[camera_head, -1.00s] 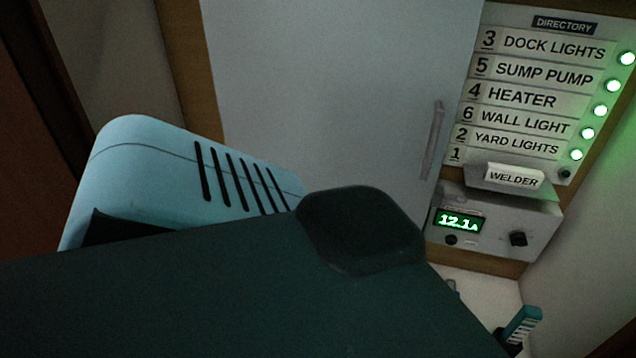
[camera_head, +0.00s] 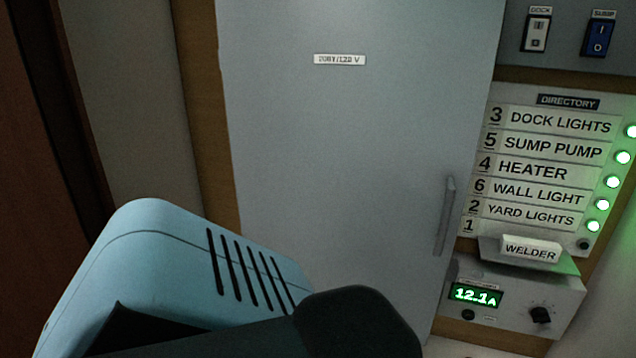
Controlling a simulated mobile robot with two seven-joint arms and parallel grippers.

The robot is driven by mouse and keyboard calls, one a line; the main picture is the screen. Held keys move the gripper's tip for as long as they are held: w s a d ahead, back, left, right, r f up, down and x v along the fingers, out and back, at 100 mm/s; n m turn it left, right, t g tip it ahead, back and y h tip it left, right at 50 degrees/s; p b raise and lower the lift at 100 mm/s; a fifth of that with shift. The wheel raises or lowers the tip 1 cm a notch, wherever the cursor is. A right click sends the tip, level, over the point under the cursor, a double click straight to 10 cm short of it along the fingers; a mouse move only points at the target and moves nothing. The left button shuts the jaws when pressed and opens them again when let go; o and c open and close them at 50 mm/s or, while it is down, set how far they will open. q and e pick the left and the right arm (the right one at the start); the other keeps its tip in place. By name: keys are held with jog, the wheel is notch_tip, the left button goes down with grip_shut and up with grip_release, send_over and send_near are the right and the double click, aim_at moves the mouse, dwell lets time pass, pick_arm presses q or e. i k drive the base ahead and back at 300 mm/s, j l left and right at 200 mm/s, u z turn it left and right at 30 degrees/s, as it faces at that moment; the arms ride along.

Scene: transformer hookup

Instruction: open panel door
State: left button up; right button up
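The panel door (camera_head: 345,130) is a tall grey door in the middle of the view, with a small white label near its top. It looks shut. Its upright bar handle (camera_head: 445,216) is on the right side of the door. A light blue and black part of my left arm (camera_head: 190,270) covers the lower left of the view and hides the door's lower part. Neither gripper's fingers show.
Right of the door is a directory board (camera_head: 545,170) with several labelled rows and green lamps. A WELDER tag (camera_head: 531,249) sits below it, above a meter box (camera_head: 515,305) reading 12.1A. Two switches, DOCK (camera_head: 536,33) and SUMP (camera_head: 599,36), are at the upper right.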

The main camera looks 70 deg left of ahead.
aim_at(355, 126)
jog(key=u, duration=0.4)
jog(key=j+u, duration=0.1)
jog(key=u, duration=1.15)
jog(key=i+u, duration=0.1)
jog(key=u, duration=0.3)
